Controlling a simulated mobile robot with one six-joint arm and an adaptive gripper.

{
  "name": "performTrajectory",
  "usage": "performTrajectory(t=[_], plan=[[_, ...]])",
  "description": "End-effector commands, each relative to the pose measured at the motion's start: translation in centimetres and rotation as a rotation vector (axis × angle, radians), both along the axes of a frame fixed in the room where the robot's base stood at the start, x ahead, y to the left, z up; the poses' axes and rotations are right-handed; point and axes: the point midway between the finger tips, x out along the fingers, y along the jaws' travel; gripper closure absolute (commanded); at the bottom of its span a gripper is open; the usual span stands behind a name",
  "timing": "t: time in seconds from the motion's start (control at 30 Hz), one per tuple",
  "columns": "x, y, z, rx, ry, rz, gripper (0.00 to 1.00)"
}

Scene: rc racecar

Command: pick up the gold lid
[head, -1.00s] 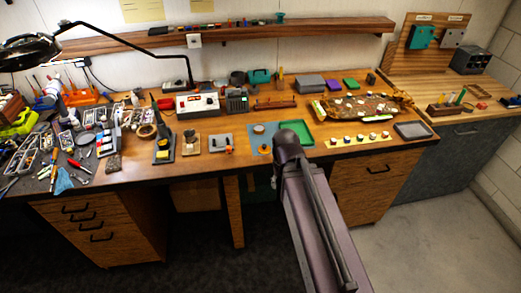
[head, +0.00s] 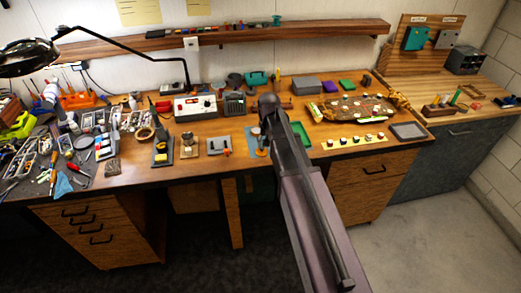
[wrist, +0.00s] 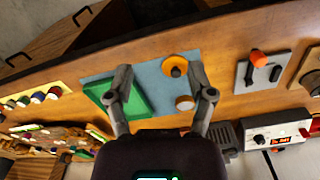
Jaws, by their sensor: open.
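A round gold-orange piece (wrist: 175,67), which looks like the gold lid, sits on a blue mat (wrist: 150,76) in the wrist view. A small round piece with a tan top (wrist: 184,103) sits beside it, closer to my gripper's palm; I cannot tell which of the two is the lid for certain. My gripper (wrist: 158,74) is open and empty, above the mat, with the gold-orange piece between the lines of its fingers, nearer the right finger. In the head view my arm's end (head: 268,104) hides part of the mat; a bit of orange (head: 262,152) shows beside it.
A green tray (wrist: 132,98) lies at the mat's left in the wrist view, partly behind the left finger. A plate with an orange-topped lever (wrist: 258,68) is to the right. A power supply (head: 197,105) stands behind, left of my arm.

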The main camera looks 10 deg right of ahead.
Motion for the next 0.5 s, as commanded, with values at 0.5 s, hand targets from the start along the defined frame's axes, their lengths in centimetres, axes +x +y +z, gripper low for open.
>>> performTrajectory(t=[0.5], plan=[[11.4, 0.0, 1.3, 0.001, 0.000, -0.154, 0.30]])
